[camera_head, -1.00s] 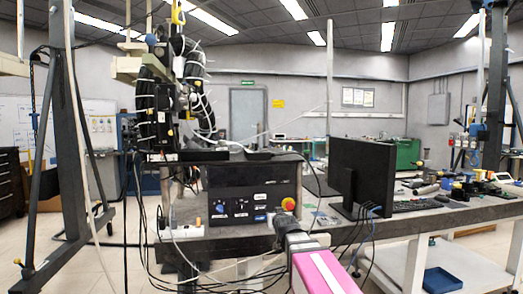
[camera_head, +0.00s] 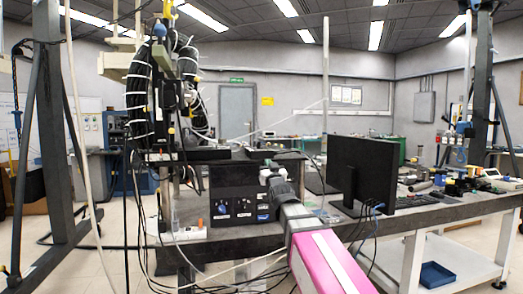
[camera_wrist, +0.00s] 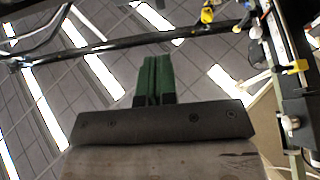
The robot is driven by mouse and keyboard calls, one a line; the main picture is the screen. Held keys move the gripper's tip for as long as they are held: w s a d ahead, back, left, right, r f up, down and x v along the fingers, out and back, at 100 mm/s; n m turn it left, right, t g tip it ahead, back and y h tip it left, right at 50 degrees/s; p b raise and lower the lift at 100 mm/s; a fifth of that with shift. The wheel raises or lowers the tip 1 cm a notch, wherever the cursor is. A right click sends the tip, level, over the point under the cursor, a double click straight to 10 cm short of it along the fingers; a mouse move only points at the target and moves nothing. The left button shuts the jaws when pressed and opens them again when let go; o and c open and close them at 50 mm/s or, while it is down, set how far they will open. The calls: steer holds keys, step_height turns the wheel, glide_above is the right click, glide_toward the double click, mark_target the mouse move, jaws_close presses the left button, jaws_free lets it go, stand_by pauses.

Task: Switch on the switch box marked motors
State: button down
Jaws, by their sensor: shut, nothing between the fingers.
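A black switch box (camera_head: 232,206) stands on the bench in the head view. Its front has a round knob (camera_head: 222,209) at the lower left and several small blue and white labels and controls. The lettering is too small to read, so I cannot tell a motors mark. My gripper (camera_head: 266,166) is in front of the box's upper right part and, with my arm, hides its right side. In the wrist view my gripper's green fingers (camera_wrist: 156,66) are closed together, with nothing between them. The wrist view shows the ceiling behind them and no box.
A black monitor (camera_head: 362,180) stands on the bench (camera_head: 400,218) right of my arm, with cables hanging below it. A white power strip (camera_head: 183,234) lies left of the box. Cables hang along the bench front.

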mark_target(259, 144)
steer(key=shift+w, duration=0.15)
steer(key=x, duration=1.3)
steer(key=shift+w+a+r, duration=0.1)
steer(key=shift+w+a, duration=0.05)
steer(key=shift+w, duration=0.15)
